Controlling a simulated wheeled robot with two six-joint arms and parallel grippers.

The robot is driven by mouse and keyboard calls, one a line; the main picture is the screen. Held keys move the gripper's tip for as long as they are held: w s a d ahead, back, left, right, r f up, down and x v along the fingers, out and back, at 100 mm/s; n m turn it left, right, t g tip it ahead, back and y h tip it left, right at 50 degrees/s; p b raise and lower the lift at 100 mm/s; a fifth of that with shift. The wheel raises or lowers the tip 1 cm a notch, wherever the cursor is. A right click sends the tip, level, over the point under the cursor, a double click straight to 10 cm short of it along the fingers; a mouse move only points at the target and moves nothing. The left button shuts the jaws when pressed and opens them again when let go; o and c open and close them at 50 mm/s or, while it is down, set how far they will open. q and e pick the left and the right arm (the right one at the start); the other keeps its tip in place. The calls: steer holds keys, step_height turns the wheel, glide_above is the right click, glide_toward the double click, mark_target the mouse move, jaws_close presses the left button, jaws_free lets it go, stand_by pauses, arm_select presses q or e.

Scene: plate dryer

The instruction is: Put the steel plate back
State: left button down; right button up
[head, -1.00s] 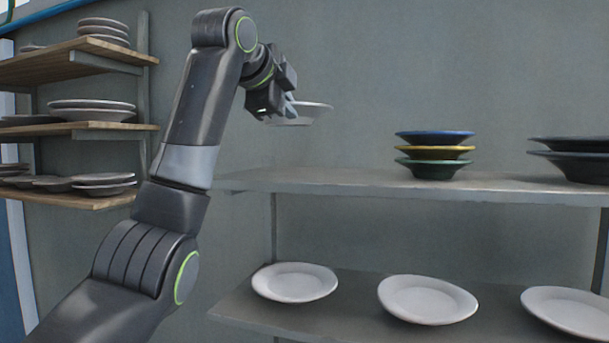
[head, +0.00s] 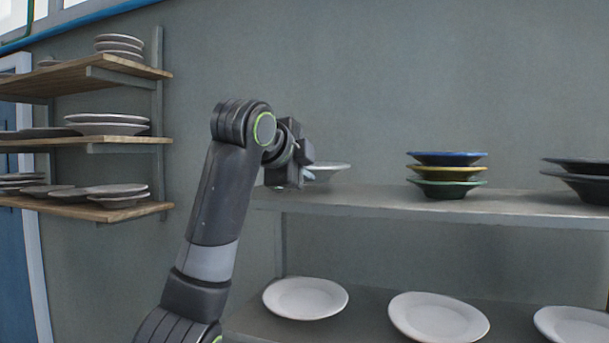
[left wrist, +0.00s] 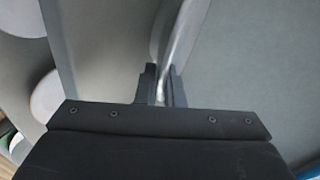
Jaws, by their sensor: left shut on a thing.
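The steel plate (head: 328,167) is pale grey and held by its left rim. It sits over the left end of the upper grey shelf (head: 345,198), roughly level. I cannot tell whether its underside touches the shelf. My left gripper (head: 306,177) is shut on the plate and partly hides it. In the left wrist view the plate (left wrist: 184,35) shows nearly edge-on between the fingers (left wrist: 162,85). My right gripper is in no view.
A stack of blue, yellow and green bowls (head: 446,175) stands right of the plate, with free shelf between. Dark plates (head: 585,168) are further right. White plates (head: 306,298) lie on the lower shelf. Wooden shelves (head: 115,143) with plates hang at the left.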

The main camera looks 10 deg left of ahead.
arm_select(q)
steer(key=shift+w+f, duration=0.1)
steer(key=shift+f, duration=0.7)
steer(key=shift+f, duration=0.1)
steer(key=c, duration=1.8)
jaws_free()
steer(key=shift+f, duration=0.1)
